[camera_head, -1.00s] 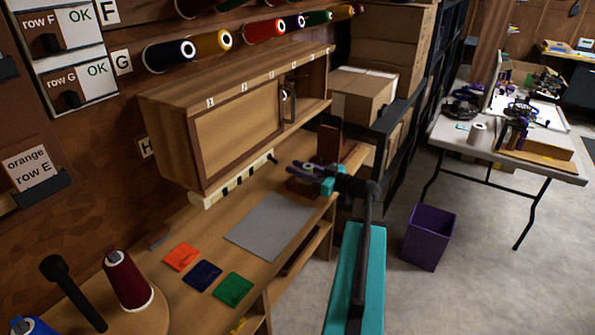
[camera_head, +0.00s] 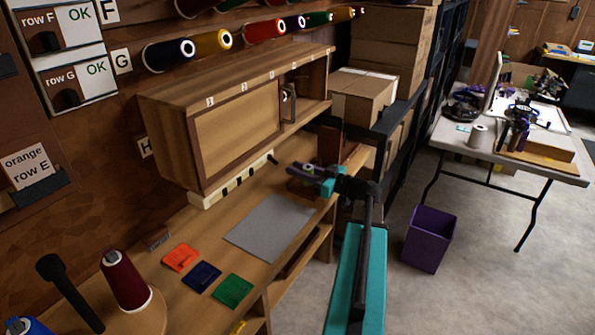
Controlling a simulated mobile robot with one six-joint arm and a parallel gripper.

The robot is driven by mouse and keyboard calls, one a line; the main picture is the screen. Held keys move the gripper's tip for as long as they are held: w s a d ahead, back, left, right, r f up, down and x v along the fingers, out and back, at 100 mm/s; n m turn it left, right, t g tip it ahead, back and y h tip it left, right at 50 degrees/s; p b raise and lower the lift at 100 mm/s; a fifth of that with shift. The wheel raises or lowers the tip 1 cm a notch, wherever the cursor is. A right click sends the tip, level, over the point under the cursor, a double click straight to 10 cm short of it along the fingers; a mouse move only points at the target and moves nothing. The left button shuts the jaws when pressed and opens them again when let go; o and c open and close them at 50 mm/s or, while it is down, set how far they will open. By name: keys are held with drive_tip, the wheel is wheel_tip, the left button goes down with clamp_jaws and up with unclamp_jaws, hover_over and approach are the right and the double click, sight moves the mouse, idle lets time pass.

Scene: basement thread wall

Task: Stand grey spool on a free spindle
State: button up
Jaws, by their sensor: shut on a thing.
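My gripper (camera_head: 303,171), with purple fingers, is shut on a small greyish thing over the far right end of the bench, below the cabinet. The fingers largely hide it, and I cannot tell whether it is the grey spool. A pale grey spool (camera_head: 478,134) stands upright on the folding table at the right, well away from my gripper. At the lower left, a round wooden stand (camera_head: 150,318) bears a dark red spool (camera_head: 125,280), a blue spool (camera_head: 27,326) and a black knobbed post (camera_head: 70,292) with no spool on it.
A wooden cabinet (camera_head: 235,130) hangs over the bench, its right end open. The bench holds a grey mat (camera_head: 268,226) and orange, navy and green squares. Coloured spools lie on wall pegs above. A purple bin (camera_head: 428,238) stands on the floor before the folding table (camera_head: 445,143).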

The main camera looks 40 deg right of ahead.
drive_tip(key=shift+f, duration=0.25)
drive_tip(key=o, duration=1.1)
drive_tip(key=shift+s, duration=0.1)
drive_tip(key=b+v, duration=0.2)
drive_tip(key=v, duration=1.1)
drive_tip(key=shift+s, duration=0.3)
drive_tip(key=shift+s, duration=0.1)
